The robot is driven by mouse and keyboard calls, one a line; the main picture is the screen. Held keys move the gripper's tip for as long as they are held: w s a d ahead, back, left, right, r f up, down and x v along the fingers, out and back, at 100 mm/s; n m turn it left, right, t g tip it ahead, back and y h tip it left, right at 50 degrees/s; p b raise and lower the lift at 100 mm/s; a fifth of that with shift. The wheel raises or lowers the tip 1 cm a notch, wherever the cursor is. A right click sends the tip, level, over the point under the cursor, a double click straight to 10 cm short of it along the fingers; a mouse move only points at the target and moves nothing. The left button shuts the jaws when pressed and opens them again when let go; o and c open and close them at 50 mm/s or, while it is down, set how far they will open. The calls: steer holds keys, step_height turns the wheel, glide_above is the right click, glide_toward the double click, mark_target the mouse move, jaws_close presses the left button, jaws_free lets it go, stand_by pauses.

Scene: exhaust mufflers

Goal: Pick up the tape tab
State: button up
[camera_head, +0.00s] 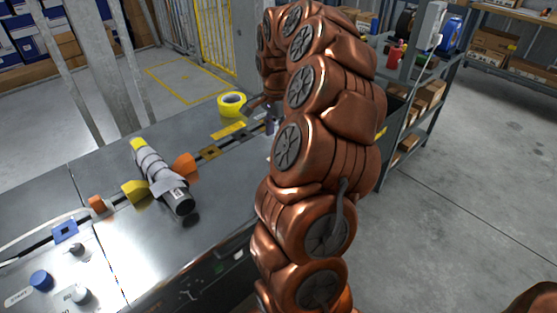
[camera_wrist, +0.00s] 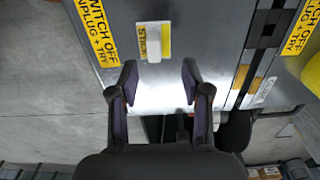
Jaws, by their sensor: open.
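My gripper (camera_wrist: 160,78) is open and empty in the wrist view, its two dark fingers spread apart. Ahead of the fingertips, close to midway between them, is a small white tab with a yellow strip (camera_wrist: 153,40), likely the tape tab. It sits on the grey metal bench (camera_wrist: 200,28). A gap shows between the fingers and the tab; its height above the bench is unclear. In the head view my arm hides most of the gripper, and I cannot make out the tab there.
A yellow tape roll (camera_head: 231,104) stands on the bench, also at the wrist view's right edge (camera_wrist: 312,72). A grey muffler (camera_head: 160,175) lies between orange and yellow blocks. Yellow "SWITCH OFF" labels (camera_wrist: 97,30) flank the tab. A shelf rack (camera_head: 420,90) stands behind.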

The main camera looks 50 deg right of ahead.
steer(key=f, duration=0.4)
steer(key=s+f, duration=0.1)
steer(key=f, duration=0.1)
steer(key=shift+w+f, duration=0.1)
steer(key=shift+f, duration=0.3)
steer(key=c, duration=0.8)
